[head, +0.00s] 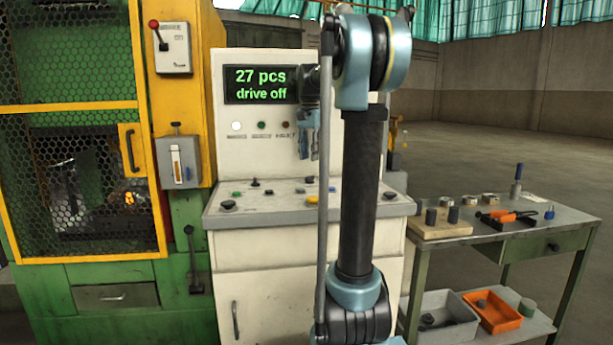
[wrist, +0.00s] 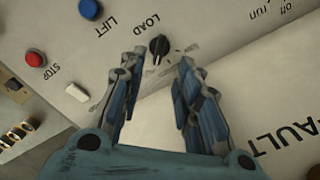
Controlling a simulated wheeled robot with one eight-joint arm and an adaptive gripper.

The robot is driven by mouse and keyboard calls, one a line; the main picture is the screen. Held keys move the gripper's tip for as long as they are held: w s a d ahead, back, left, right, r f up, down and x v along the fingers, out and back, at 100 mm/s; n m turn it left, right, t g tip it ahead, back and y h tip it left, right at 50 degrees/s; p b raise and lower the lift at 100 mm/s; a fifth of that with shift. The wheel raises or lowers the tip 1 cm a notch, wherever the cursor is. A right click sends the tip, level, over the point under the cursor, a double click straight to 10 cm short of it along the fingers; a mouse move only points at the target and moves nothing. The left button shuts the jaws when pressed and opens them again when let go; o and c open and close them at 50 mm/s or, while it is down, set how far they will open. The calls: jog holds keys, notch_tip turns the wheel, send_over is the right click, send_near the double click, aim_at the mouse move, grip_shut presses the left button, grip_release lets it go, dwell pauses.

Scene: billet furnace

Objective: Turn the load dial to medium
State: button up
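The load dial (wrist: 159,47) is a small black knob under the word LOAD on the pale panel in the wrist view. Small scale markings lie beside it, too blurred to read, so I cannot tell its setting. My gripper (wrist: 160,58) is open, with one finger on each side of the view and the dial showing between and just beyond the tips. Nothing is between the fingers, and they look apart from the dial. In the head view my gripper (head: 308,150) hangs pointing down above the console's control panel (head: 270,212). I cannot surely pick out the dial there.
A blue LIFT button (wrist: 89,9), a red STOP button (wrist: 36,60) and a white button (wrist: 77,92) are near the dial. The console display (head: 261,84) reads "27 pcs drive off". A workbench (head: 540,226) with tools stands at right.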

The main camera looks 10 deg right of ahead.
aim_at(310, 178)
notch_tip(310, 178, down, 8)
jog(key=shift+r, duration=0.1)
jog(key=shift+c, duration=0.2)
